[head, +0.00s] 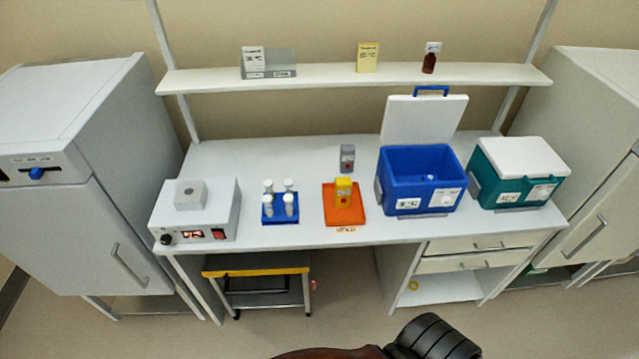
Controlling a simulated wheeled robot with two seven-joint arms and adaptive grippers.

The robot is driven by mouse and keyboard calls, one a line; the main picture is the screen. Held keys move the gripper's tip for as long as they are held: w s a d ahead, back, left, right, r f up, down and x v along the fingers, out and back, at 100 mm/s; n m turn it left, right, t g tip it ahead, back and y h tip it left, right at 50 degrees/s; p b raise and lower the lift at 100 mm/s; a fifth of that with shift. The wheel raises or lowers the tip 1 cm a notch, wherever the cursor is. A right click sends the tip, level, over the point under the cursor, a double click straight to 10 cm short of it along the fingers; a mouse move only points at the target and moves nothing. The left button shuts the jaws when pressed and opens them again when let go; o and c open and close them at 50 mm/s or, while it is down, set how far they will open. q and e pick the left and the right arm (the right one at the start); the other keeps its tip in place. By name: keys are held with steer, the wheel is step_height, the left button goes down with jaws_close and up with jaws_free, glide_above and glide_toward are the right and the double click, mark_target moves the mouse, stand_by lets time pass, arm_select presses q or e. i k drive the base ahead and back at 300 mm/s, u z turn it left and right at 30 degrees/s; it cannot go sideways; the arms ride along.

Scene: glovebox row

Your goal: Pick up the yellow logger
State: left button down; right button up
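The yellow logger (344,187) is a small upright yellow block with a dark reddish mark on its front. It stands on the orange tray (345,216) near the middle of the bench, towards the front. A similar grey device (347,158) stands on the bench just behind the tray. Neither of my grippers is visible in the head view.
Left of the tray are a blue rack (280,219) of white-capped tubes and a white instrument (195,225). Right are an open blue cooler (421,170) and a closed teal cooler (518,190). A step stool (257,271) stands below. Something dark and ribbed (432,338) shows bottom centre.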

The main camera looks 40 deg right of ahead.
mark_target(342, 185)
steer(key=z, duration=0.4)
steer(key=i, duration=0.95)
steer(key=z, duration=0.65)
